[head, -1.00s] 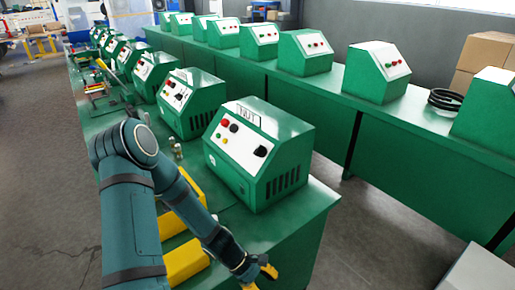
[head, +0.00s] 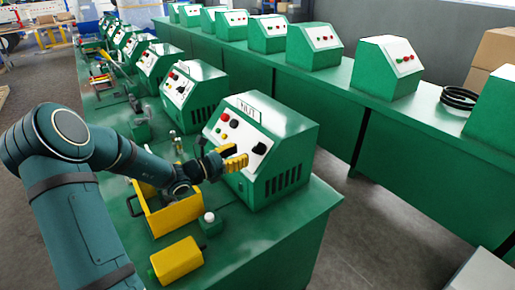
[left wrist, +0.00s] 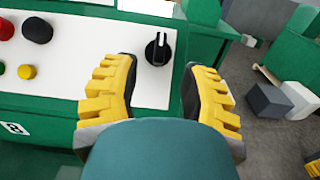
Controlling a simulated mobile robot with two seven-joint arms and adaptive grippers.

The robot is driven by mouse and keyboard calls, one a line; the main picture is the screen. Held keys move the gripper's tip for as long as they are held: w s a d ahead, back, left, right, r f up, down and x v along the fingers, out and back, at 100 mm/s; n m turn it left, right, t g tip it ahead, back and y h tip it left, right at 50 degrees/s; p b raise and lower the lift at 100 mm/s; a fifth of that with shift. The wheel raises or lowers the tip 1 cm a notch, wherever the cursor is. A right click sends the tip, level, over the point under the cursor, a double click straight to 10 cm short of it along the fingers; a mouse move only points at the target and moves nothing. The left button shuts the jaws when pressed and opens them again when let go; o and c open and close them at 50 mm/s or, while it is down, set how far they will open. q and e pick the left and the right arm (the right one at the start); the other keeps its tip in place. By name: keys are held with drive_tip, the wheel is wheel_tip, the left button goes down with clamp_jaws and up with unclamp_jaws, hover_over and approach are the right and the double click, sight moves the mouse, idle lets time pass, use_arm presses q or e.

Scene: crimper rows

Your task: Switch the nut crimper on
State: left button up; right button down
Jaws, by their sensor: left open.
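The nut crimper (head: 275,178) is a green box with a "NUT" label on its sloped white panel, nearest on the front bench. Its panel has red, black and yellow buttons and a black rotary knob (head: 260,148), also seen in the left wrist view (left wrist: 158,48) with its white mark upright. My left gripper (head: 240,157) is open and empty in front of the panel. In the left wrist view its yellow fingers (left wrist: 159,80) are spread, with the knob just beyond and between their tips, apart from them.
A red button (left wrist: 5,28), a black button (left wrist: 37,30) and a yellow button (left wrist: 26,72) sit left of the fingers. Below my arm are a yellow tray (head: 172,217), a yellow block (head: 177,261) and a white-capped container (head: 210,220). More green machines stand behind.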

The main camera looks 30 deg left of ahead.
sight(255, 147)
use_arm(q)
drive_tip(key=x, duration=0.7)
drive_tip(key=shift+w+d+b, duration=0.1)
drive_tip(key=shift+w+b, duration=0.1)
drive_tip(key=shift+b, duration=0.2)
drive_tip(key=shift+s, duration=0.15)
clamp_jaws()
